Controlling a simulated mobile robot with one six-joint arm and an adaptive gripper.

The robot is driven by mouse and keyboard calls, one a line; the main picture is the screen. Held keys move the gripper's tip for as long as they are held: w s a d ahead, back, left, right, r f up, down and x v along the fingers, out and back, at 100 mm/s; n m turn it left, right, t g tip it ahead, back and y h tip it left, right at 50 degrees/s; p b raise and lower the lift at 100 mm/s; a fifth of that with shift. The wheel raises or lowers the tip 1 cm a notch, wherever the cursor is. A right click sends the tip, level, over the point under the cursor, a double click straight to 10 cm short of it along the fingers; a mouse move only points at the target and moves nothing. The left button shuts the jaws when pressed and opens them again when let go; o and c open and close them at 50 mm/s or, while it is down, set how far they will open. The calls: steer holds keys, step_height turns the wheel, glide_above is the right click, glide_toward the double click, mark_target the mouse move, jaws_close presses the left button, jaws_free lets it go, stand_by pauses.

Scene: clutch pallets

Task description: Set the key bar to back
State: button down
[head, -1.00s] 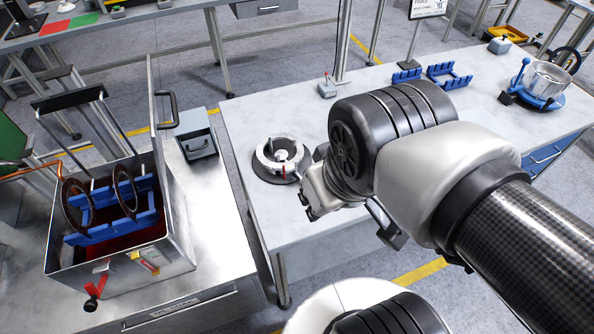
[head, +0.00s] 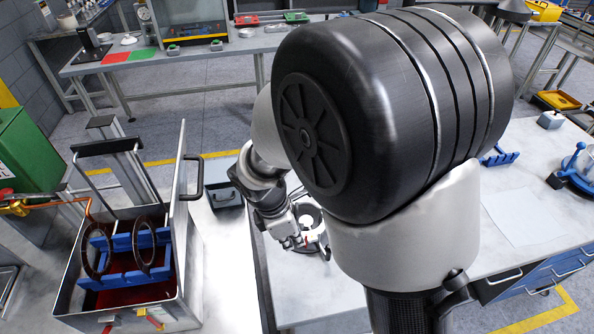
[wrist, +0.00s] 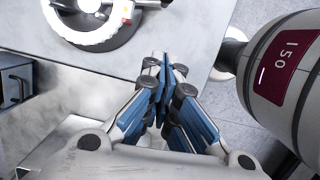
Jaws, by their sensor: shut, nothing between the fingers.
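A round silver-white ring fixture (head: 312,212) sits on the worktable, mostly hidden behind my wrist in the head view. The ring (wrist: 84,41) also shows at the top left of the wrist view, cut off by the frame edge, on a black round base (wrist: 128,36). A block with a red label (wrist: 122,12) sits at the ring's right side. I cannot tell for certain which part is the key bar or how it is set. My gripper (wrist: 165,62) is shut and empty, with its fingertips apart from the ring. It is also small in the head view (head: 291,243), close by the fixture.
A metal bin (head: 180,285) with blue racks and dark rings stands at the left. Blue parts (head: 498,157) and a paper sheet (head: 510,217) lie at the right. My arm covers the table's middle.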

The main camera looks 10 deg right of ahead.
steer(key=shift+w+a+f+n, duration=0.15)
steer(key=shift+w+f+n, duration=0.05)
steer(key=shift+f+n, duration=0.25)
steer(key=shift+f, duration=0.1)
steer(key=b+x, duration=0.4)
steer(key=x, duration=0.6)
steer(key=shift+s+f, duration=0.1)
steer(key=shift+f, duration=0.1)
steer(key=d, duration=0.3)
steer(key=shift+d+r, duration=0.25)
steer(key=shift+w+d, duration=0.25)
steer(key=shift+d, duration=0.1)
